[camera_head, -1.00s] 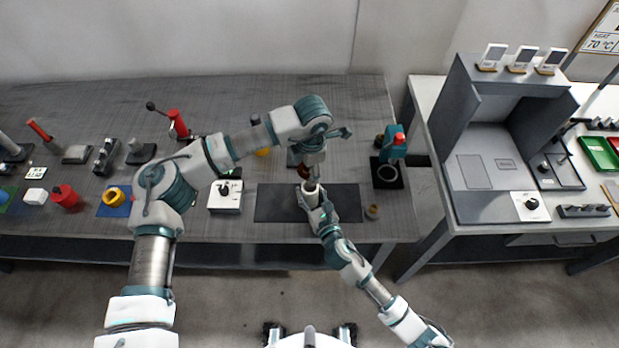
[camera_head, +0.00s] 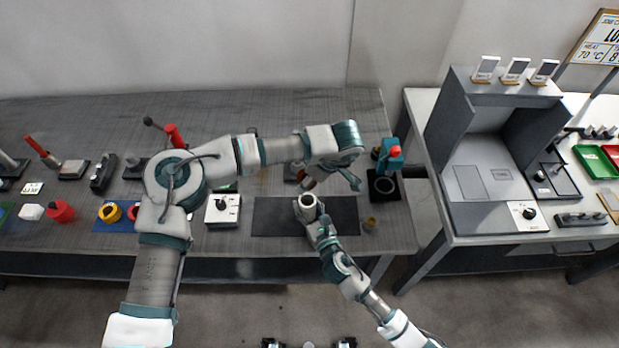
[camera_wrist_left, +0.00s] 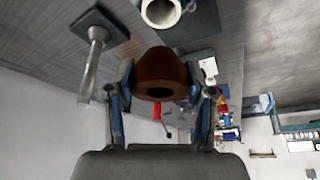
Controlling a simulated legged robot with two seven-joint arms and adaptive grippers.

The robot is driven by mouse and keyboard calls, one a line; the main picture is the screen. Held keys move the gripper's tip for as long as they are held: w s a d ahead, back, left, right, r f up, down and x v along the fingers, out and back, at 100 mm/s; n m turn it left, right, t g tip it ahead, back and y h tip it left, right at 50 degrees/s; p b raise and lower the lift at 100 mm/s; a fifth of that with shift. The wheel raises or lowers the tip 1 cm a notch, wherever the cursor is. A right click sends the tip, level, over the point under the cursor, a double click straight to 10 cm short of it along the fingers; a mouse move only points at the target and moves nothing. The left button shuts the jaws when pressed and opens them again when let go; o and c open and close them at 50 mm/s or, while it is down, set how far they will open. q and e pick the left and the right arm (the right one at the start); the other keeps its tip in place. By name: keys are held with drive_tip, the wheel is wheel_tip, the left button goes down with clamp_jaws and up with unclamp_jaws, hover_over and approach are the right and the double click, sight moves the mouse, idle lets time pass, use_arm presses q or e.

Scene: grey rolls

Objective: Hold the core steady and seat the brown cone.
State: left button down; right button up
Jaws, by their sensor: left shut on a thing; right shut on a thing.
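The brown cone (camera_wrist_left: 162,72) is between the fingers of my left gripper (camera_wrist_left: 160,92) in the left wrist view, a dark round hole showing in its end. In the head view the cone (camera_head: 309,183) is a small brown patch, mostly hidden by my left wrist, just behind the core. The core (camera_head: 307,202) is a pale upright hollow cylinder with a dark open top. My right gripper (camera_head: 311,213) is shut on it, over the dark mat. The core's pale rim also shows at the top of the left wrist view (camera_wrist_left: 160,13). The cone and core are apart.
The dark mat (camera_head: 348,216) lies under the core. A white box with a knob (camera_head: 222,209) stands left of it. A teal device with a red top (camera_head: 390,155) stands to the right on a black base.

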use_arm(q)
drive_tip(key=shift+f, duration=0.15)
drive_tip(key=shift+f, duration=2.75)
drive_tip(key=shift+f, duration=0.45)
drive_tip(key=shift+f, duration=0.4)
drive_tip(key=shift+c, duration=1.6)
unclamp_jaws()
drive_tip(key=v, duration=1.2)
drive_tip(key=shift+f, duration=0.1)
